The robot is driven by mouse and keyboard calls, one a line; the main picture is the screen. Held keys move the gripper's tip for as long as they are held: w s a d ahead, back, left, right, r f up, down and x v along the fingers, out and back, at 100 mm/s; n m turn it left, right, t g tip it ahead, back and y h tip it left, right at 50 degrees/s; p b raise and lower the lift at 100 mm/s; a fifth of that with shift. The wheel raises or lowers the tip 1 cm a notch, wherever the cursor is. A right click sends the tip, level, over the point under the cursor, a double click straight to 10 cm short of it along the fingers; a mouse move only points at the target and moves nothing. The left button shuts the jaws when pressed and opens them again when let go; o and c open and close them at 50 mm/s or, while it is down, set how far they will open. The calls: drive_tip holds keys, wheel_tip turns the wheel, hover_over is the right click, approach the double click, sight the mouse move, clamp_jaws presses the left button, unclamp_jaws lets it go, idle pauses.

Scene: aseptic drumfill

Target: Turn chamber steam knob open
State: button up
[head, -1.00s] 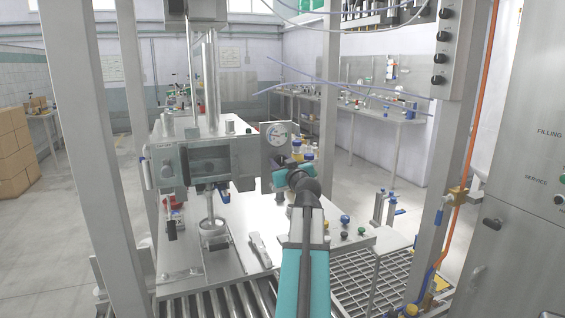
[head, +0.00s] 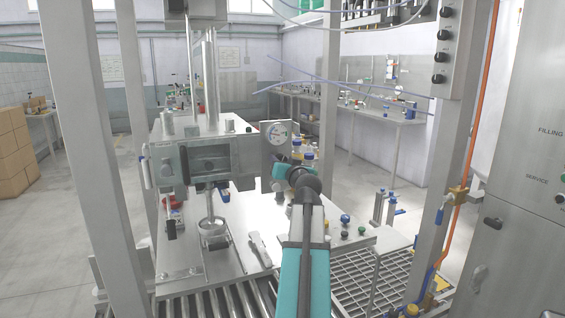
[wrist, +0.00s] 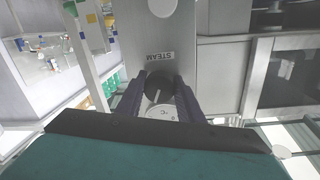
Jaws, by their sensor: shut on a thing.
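The dark round steam knob (wrist: 160,84) sits on a grey metal panel (wrist: 185,50) in the wrist view, beside an upside-down STEAM label (wrist: 160,56). My gripper (wrist: 160,92) is shut on the knob, with one dark finger on each side. A white disc with small markings (wrist: 163,113) shows between the fingers, partly covered by them. The knob is hidden there behind my gripper.
The steel chamber (head: 208,160) with its dark window stands left of my gripper. Several coloured knobs (head: 345,218) are on the bench top to the right of my arm. A roller conveyor (head: 225,300) and grating lie in front. Steel posts (head: 95,150) stand on both sides.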

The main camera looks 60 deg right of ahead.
drive_tip(key=m, duration=0.3)
drive_tip(key=m+p, duration=0.1)
drive_tip(key=m, duration=0.2)
drive_tip(key=shift+s+m, duration=0.2)
drive_tip(key=shift+m, duration=0.2)
drive_tip(key=m+y+p, duration=0.1)
drive_tip(key=m, duration=0.2)
drive_tip(key=shift+p, duration=0.3)
drive_tip(key=shift+m+p, duration=0.45)
drive_tip(key=shift+m, duration=0.95)
drive_tip(key=shift+f, duration=0.1)
drive_tip(key=o, duration=1)
drive_tip(key=shift+s, duration=0.1)
drive_tip(key=shift+o, duration=0.2)
